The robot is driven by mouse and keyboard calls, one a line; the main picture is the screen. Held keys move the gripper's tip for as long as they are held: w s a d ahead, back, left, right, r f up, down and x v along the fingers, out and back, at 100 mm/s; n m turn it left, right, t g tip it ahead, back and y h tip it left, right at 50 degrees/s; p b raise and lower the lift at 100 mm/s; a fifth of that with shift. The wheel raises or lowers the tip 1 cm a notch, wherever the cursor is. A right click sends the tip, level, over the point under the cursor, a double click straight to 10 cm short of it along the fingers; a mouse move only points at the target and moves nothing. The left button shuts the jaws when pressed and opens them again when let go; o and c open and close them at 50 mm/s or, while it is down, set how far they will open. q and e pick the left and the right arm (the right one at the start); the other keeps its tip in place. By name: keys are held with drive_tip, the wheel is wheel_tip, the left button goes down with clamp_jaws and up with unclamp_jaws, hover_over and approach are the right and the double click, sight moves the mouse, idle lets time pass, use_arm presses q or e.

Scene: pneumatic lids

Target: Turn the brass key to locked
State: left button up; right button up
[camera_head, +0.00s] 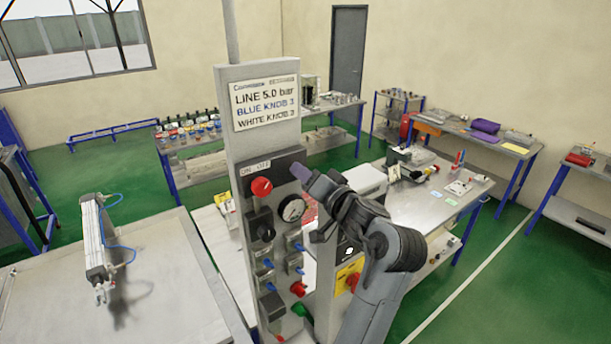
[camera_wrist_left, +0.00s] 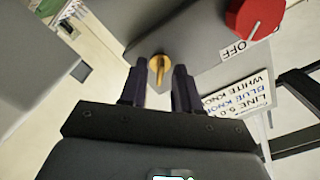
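The brass key (camera_wrist_left: 158,70) shows in the left wrist view, set in the grey panel face, with its bow pointing toward my gripper. My left gripper (camera_wrist_left: 158,84) is open, with one dark finger on each side of the key and a visible gap to each. In the head view my left gripper (camera_head: 308,180) is at the right edge of the control panel (camera_head: 262,190), beside the pressure gauge, and the key is hidden there. I cannot tell the key's locked mark. My right gripper is not in view.
A red knob (camera_wrist_left: 255,17) with an OFF label sits near the key in the left wrist view. A line-pressure sign (camera_head: 265,104) tops the panel. Blue valves, a gauge (camera_head: 292,209) and a red knob crowd its face. A bench with a cylinder (camera_head: 93,240) stands left.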

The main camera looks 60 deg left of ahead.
use_arm(q)
drive_tip(key=shift+d, duration=0.1)
drive_tip(key=d+b, duration=0.4)
drive_tip(key=d, duration=0.6)
drive_tip(key=shift+w+d, duration=0.3)
drive_tip(key=shift+w, duration=0.15)
